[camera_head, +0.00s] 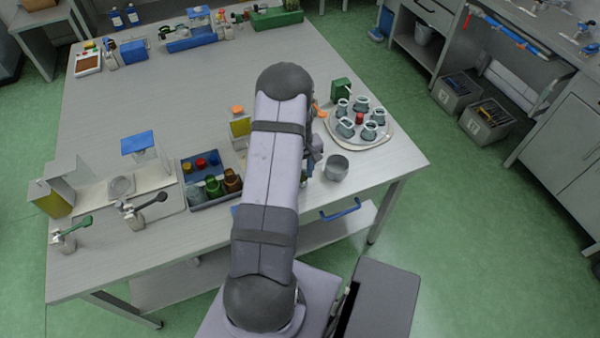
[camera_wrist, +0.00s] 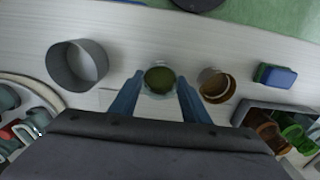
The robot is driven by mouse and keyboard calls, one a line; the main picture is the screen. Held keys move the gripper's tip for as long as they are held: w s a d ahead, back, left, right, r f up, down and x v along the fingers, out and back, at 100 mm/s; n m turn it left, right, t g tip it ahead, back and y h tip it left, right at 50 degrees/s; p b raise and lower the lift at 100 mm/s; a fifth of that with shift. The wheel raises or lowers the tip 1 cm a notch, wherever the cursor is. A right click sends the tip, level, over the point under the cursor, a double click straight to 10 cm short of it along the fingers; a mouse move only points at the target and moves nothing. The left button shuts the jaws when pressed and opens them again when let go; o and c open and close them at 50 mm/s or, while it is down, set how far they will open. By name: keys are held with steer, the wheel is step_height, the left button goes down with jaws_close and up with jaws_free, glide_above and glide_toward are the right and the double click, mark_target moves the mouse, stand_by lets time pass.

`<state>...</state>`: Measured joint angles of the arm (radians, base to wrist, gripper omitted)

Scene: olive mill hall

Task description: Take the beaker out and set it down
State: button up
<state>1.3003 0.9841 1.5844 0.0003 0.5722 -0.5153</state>
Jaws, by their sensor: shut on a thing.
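In the wrist view, my gripper (camera_wrist: 160,82) has its two blue fingers on either side of a small round clear beaker (camera_wrist: 159,92) with a dark green inside. The fingers are shut on it. It looks upright over the pale table top; I cannot tell whether it touches the table. A grey divided tray (camera_head: 215,201) in the head view holds green, brown and greyish glass vessels and several small coloured-capped pieces. Its corner also shows at the right of the wrist view (camera_wrist: 243,107). My arm hides the gripper and beaker in the head view.
A grey metal pot (camera_wrist: 77,66) stands left of the held beaker; a brown cup (camera_wrist: 215,86) and a blue block (camera_wrist: 275,76) are to the right. A round pale tray (camera_head: 384,137) with several cups stands right of my arm. Bare table lies behind my arm.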

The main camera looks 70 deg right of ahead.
steer(key=shift+f+b, duration=0.35)
stand_by(0.4)
steer(key=o, duration=1.3)
steer(key=shift+o, duration=0.2)
steer(key=shift+r, duration=0.1)
steer(key=shift+r+p, duration=2.4)
steer(key=shift+r, duration=1.05)
